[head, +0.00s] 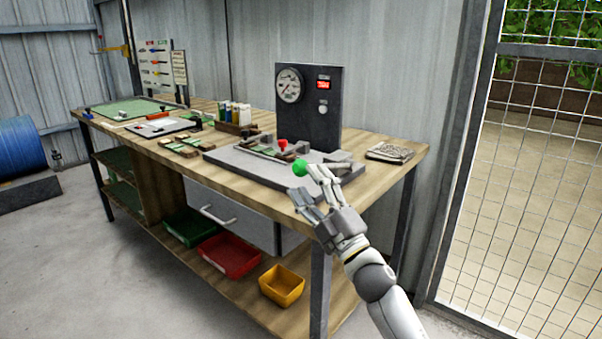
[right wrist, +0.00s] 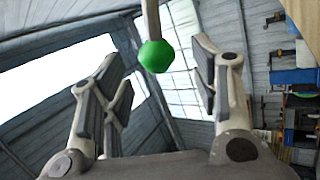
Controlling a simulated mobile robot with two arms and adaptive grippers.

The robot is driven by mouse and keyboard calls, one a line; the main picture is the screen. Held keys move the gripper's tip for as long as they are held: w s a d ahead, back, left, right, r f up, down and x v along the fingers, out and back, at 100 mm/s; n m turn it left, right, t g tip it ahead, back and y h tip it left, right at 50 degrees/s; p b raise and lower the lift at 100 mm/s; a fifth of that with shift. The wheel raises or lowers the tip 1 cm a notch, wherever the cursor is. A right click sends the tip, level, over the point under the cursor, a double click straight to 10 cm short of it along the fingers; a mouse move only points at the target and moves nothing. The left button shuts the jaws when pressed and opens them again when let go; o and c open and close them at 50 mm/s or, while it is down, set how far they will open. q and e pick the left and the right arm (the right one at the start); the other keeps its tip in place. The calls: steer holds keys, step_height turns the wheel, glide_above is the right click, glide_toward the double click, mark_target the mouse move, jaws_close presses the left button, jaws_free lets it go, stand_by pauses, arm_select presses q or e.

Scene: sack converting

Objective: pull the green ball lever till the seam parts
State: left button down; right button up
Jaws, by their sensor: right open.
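The green ball (head: 300,167) of the lever shows in the head view at the front right of the grey test fixture (head: 235,164) on the workbench. In the right wrist view the green ball (right wrist: 156,56) hangs on a thin light rod between and just beyond my open fingers. My right gripper (head: 308,185) is open at the bench's front edge, its fingers spread near the ball; I see no contact. It also shows in the right wrist view (right wrist: 160,90). The seam itself is too small to make out. My left gripper is not in view.
A dark upright panel with a round gauge (head: 289,85) stands behind the fixture. A red knob (head: 283,144) sits on the fixture. A folded cloth (head: 390,153) lies to the right. Red (head: 229,255) and yellow (head: 282,286) bins sit on the lower shelf. A mesh fence (head: 530,190) stands right.

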steer(key=v, duration=0.7)
steer(key=shift+s, duration=0.15)
steer(key=shift+f, duration=0.1)
